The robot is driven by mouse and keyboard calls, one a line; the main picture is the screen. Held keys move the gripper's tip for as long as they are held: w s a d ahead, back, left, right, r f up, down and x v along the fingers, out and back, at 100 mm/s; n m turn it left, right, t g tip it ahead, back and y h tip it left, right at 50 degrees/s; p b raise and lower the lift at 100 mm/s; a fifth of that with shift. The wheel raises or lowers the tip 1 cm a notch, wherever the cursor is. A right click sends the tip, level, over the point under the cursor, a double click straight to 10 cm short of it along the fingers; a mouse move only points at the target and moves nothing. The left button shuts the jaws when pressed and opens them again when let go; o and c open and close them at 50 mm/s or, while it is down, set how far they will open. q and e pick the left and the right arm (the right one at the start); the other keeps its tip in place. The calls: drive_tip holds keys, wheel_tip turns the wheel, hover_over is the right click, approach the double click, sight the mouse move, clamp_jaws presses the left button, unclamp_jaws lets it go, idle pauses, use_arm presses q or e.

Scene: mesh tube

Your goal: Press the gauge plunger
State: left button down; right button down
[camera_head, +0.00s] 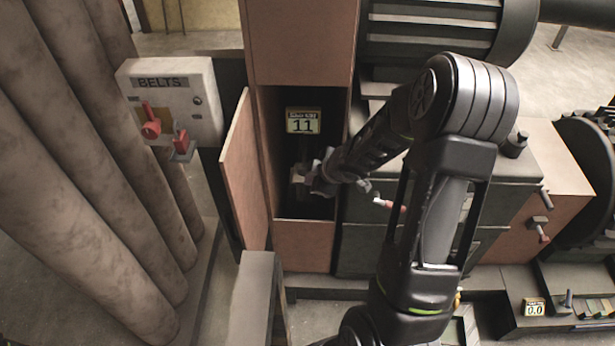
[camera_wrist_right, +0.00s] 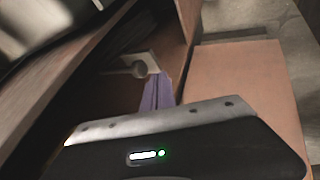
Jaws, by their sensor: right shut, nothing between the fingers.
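The gauge (camera_head: 303,121) is a small display reading 11 inside the open brown cabinet, above a dark recess. A pale piece (camera_head: 298,178) shows below it, beside my gripper; I cannot tell if it is the plunger. My right gripper (camera_head: 316,184) reaches into the cabinet opening from the right, shut and empty, below the gauge display. In the right wrist view a grey round knob (camera_wrist_right: 139,69) on a pale plate lies just beyond the gripper; I cannot tell whether they touch. My left gripper is not in view.
The cabinet door (camera_head: 243,170) stands open on the left. A BELTS box (camera_head: 172,100) with red levers and large pipes (camera_head: 90,160) stand further left. A red-tipped handle (camera_head: 389,205) is close to my right arm. Another display (camera_head: 535,307) reads 0.0 at lower right.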

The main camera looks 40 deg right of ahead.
drive_tip(key=p+v, duration=0.1)
drive_tip(key=v, duration=0.4)
drive_tip(key=shift+p, duration=0.4)
